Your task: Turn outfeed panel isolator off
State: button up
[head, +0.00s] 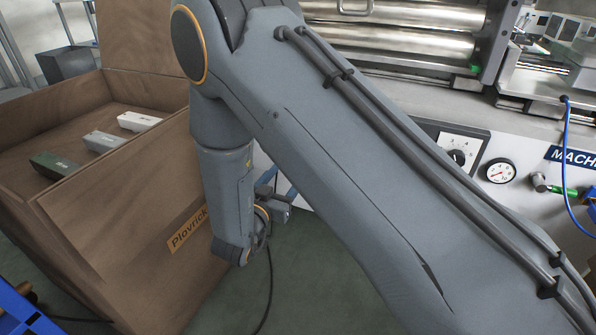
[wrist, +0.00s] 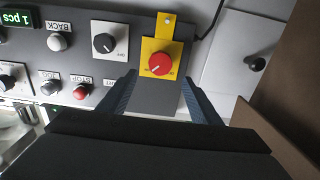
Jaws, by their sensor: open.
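The isolator's round red knob (wrist: 160,64) sits on a yellow plate (wrist: 158,46) on the grey panel, seen in the wrist view. The yellow plate has a tab with a hole at its upper edge. Small lettering on the plate is too small to read. My gripper (wrist: 159,82) is open, its two dark blue fingers spread to either side below the knob, with nothing between them. Whether the fingers are level with the knob in depth I cannot tell. In the head view my gripper (head: 276,204) is small and partly hidden by my arm, and the isolator is hidden.
A black selector (wrist: 104,43) on a white plate and several buttons lie left of the isolator. A brown wooden wall (wrist: 290,90) stands close at right. In the head view, an open wooden crate (head: 110,235) stands left; the machine front with a gauge (head: 500,171) is right.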

jog(key=b+x, duration=0.3)
jog(key=x, duration=0.4)
jog(key=shift+w, duration=0.35)
jog(key=shift+d+f, duration=0.1)
jog(key=shift+c, duration=0.4)
jog(key=c, duration=1)
jog(key=shift+o, duration=0.2)
